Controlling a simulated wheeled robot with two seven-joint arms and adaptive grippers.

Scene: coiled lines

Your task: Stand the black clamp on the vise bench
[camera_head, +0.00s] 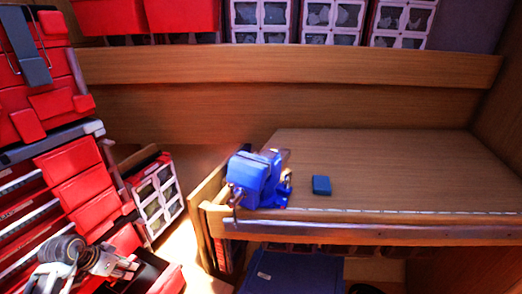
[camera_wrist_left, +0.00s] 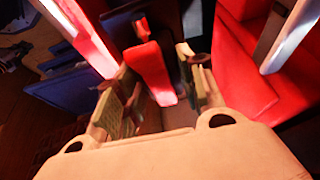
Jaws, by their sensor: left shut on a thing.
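My left gripper (camera_head: 128,265) is low at the left of the head view, in front of the red drawers and well left of the bench. In the left wrist view its two fingers (camera_wrist_left: 160,95) stand on either side of a red and dark piece, which looks like part of the black clamp (camera_wrist_left: 150,72). The clamp's full shape is hidden, and I cannot make it out in the head view. The wooden vise bench (camera_head: 400,165) is at the right, with a blue vise (camera_head: 255,178) at its left front corner. My right gripper is not in view.
A small blue block (camera_head: 321,185) lies right of the vise; the bench top beyond it is clear. Red drawer units (camera_head: 75,180) fill the left side. An organizer with clear drawers (camera_head: 158,200) stands left of the bench. A blue box (camera_head: 290,272) is below the bench.

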